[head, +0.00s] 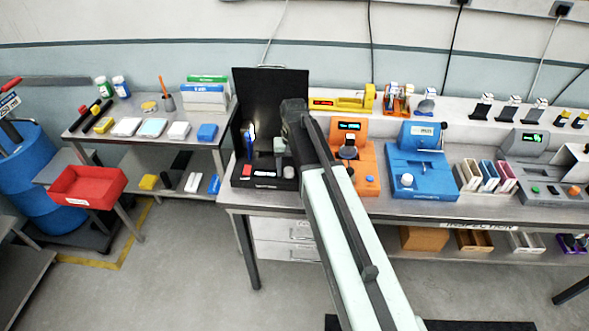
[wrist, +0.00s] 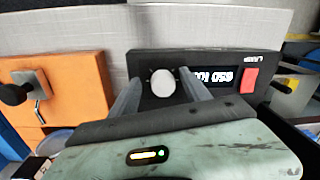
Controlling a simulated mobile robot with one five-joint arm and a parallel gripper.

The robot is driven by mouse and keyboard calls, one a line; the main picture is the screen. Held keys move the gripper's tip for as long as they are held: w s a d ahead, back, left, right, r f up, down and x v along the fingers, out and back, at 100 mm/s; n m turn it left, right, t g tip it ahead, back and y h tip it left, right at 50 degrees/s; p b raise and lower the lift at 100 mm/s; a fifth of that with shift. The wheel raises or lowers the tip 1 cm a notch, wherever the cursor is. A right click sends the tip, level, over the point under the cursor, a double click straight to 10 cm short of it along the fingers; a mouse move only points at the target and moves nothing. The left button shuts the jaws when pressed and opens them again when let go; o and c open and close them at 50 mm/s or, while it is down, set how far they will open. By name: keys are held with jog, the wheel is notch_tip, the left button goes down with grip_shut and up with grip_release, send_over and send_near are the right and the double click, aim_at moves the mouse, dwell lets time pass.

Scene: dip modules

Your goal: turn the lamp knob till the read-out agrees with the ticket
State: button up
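The black lamp module (head: 262,184) stands on the bench's left end, in front of an upright black panel (head: 262,92). In the wrist view the lamp module (wrist: 225,60) appears upside down, with a red switch (wrist: 250,80), a white lit read-out (wrist: 212,78) and a round pale knob (wrist: 162,82). The read-out's digits look like 650, but I cannot be sure. My gripper (wrist: 161,86) has one finger on each side of the knob, with slim gaps showing, so it is open around it. I cannot make out a ticket.
An orange module (head: 368,183) stands close to the right of the lamp module, and a blue one (head: 422,175) beyond it. A side table (head: 142,105) with several small items is at the left. A red bin (head: 88,187) sits lower left.

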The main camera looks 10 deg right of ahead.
aim_at(291, 171)
jog(key=shift+w, duration=0.1)
jog(key=shift+r, duration=0.1)
jog(key=r+p, duration=0.7)
jog(key=p, duration=0.1)
jog(key=shift+d+r, duration=0.2)
jog(key=shift+r, duration=0.2)
jog(key=shift+f, duration=0.15)
jog(key=shift+f+b, duration=0.25)
jog(key=shift+b, duration=0.15)
jog(key=s+f+b, duration=0.2)
jog(key=s, duration=0.5)
jog(key=s+f+n+b, duration=0.1)
jog(key=s+f+b, duration=0.1)
jog(key=s, duration=0.5)
jog(key=shift+d+f+h+b, duration=0.3)
jog(key=shift+d+f+b, duration=0.05)
jog(key=shift+d, duration=0.05)
